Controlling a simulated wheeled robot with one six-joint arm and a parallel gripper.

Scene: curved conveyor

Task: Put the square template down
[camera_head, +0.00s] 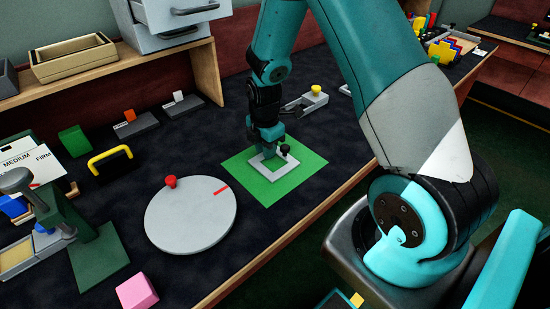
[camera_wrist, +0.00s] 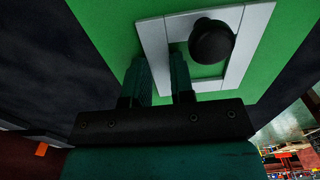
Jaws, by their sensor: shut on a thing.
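The square template is a pale grey square frame (camera_head: 273,179) with a black knob (camera_head: 285,148) on one side. It lies flat over the green mat (camera_head: 305,181), inside the mat's edges. In the wrist view the frame (camera_wrist: 253,45) and its round black knob (camera_wrist: 211,42) show large. My gripper (camera_head: 268,150) points down at the template. In the wrist view its two fingers (camera_wrist: 161,75) stand either side of one bar of the frame, shut on it. I cannot tell whether the template touches the mat or hangs just above it.
A round grey turntable (camera_head: 190,220) with a red knob is left of the mat. A yellow-handled item (camera_head: 110,158), a green block (camera_head: 74,140) and a pink block (camera_head: 137,291) lie further left. A grey device with a yellow button (camera_head: 314,96) stands behind. The table edge is close on the right.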

